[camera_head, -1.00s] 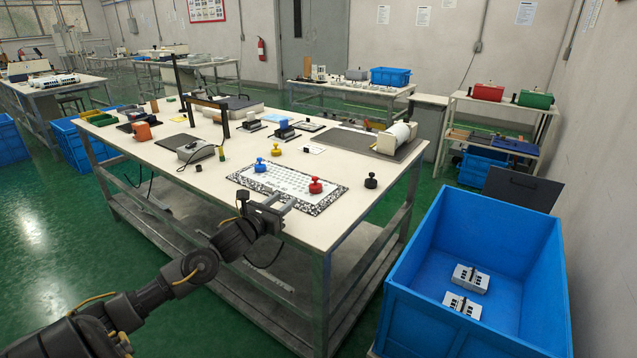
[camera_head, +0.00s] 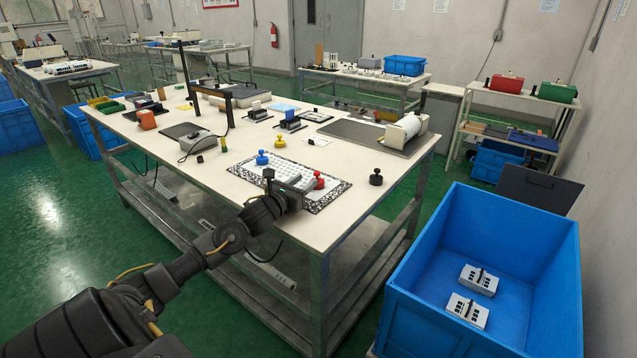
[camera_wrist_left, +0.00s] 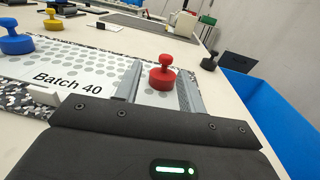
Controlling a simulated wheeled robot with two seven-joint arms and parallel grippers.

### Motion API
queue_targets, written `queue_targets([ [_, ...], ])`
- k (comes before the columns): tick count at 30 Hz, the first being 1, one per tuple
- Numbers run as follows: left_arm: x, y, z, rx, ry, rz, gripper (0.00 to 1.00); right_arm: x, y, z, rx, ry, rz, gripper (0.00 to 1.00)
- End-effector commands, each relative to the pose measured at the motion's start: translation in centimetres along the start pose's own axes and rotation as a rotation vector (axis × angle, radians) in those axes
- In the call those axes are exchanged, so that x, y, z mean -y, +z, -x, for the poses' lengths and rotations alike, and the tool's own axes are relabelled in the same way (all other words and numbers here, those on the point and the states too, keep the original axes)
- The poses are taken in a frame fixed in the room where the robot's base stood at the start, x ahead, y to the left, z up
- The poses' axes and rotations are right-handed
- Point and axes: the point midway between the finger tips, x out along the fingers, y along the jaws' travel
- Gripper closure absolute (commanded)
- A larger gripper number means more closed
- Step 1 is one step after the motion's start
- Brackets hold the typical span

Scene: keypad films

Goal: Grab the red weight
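The red weight (camera_head: 319,181), a round base with a knob on top, stands upright on the right part of the speckle-edged keypad film (camera_head: 331,197). In the left wrist view the red weight (camera_wrist_left: 162,74) stands between the two fingers of my left gripper (camera_wrist_left: 160,82), near their tips, with a gap to each finger visible. My left gripper (camera_head: 308,184) is open and low over the film in the head view, where it partly hides the weight's base. The film reads "Batch 40" in the wrist view (camera_wrist_left: 70,80). My right gripper is out of view.
A black weight (camera_head: 376,177) stands on the bare table to the right. A blue crate (camera_head: 567,262) with two white devices stands on the right.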

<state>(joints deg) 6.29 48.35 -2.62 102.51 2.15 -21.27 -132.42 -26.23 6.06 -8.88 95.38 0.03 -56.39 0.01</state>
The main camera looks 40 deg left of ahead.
Motion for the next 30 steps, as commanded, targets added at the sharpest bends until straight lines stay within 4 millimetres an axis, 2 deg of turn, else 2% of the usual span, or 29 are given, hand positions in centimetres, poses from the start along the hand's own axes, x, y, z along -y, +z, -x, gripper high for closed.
queue_targets([
  [3, 0.1, 0.1, -0.9, 0.001, -0.002, 0.002, 0.6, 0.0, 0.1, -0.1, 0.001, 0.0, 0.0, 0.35],
  [10, 0.4, 0.3, -1.7, 0.002, -0.003, 0.001, 0.6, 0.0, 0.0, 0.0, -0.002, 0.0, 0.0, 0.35],
  [15, 1.0, 0.7, -4.3, 0.002, -0.004, 0.005, 0.6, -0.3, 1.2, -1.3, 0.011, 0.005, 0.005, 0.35],
  [20, 0.9, 0.6, -6.0, 0.002, -0.004, 0.002, 0.6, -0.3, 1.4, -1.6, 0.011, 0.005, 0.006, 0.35],
  [28, 0.9, 0.4, -6.3, 0.0, -0.005, 0.0, 0.6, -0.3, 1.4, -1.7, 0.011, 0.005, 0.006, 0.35],
  [30, 1.0, 0.5, -6.3, 0.0, -0.005, 0.0, 0.67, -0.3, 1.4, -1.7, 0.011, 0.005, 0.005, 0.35],
])
